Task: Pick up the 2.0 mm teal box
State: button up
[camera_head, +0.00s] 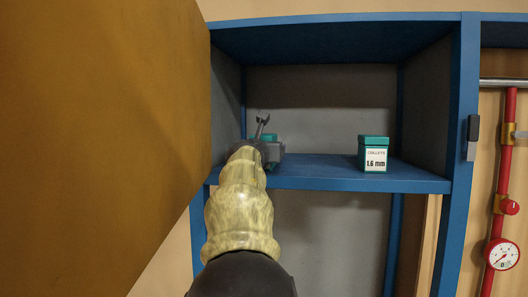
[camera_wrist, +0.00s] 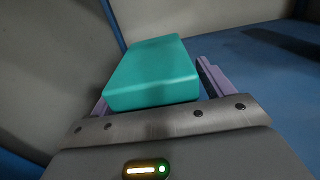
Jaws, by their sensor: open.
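A teal box (camera_wrist: 152,74) fills the middle of the wrist view, between the two purple fingers of my gripper (camera_wrist: 155,85). The fingers are spread, one on each side of it. I cannot tell whether they touch it. In the head view my gripper (camera_head: 266,146) is at the left part of the blue shelf, and only a little of this teal box shows behind it. No label shows on this box, so its size cannot be read. A second teal box (camera_head: 373,154), with a white label reading "COLLETS 1.6 mm", stands on the shelf to the right, apart from my gripper.
The blue shelf (camera_head: 330,180) lies in a cabinet with grey inner walls. A large brown panel (camera_head: 100,130) fills the left of the head view. A red pipe (camera_head: 503,160) with a gauge (camera_head: 502,254) runs at the right. Bare shelf lies between the boxes.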

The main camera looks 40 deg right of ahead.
jog(key=shift+c, duration=0.4)
jog(key=c, duration=1.1)
notch_tip(320, 180, up, 10)
jog(key=p, duration=0.6)
jog(key=shift+w+d, duration=0.1)
jog(key=shift+w+a, duration=0.15)
jog(key=shift+a, duration=0.05)
jog(key=shift+s, duration=0.2)
jog(key=shift+d, duration=0.1)
jog(key=shift+d, duration=0.15)
